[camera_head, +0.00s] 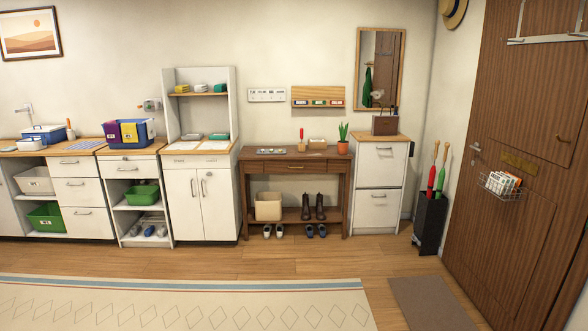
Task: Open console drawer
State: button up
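The brown wooden console table (259,179) stands against the back wall, a little right of the middle. Its console drawer (291,167) is a thin front under the tabletop with a small handle; it looks flush and closed. On the tabletop are a flat grey tray (272,151), a small holder with a red-handled item (301,138), a light box (317,143) and a potted plant (343,139). My gripper is not in view.
A white two-door cabinet (205,207) stands directly left of the console, and a white filing cabinet (377,180) directly right. A beige basket (268,206), boots and shoes fill the space below. The floor (300,262) in front is clear; a patterned rug (190,305) lies nearer.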

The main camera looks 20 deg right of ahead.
aim_at(309, 165)
jog(key=z, duration=4.15)
jog(key=i, duration=0.1)
jog(key=u, duration=2.75)
jog(key=i, duration=3.6)
jog(key=z, duration=0.05)
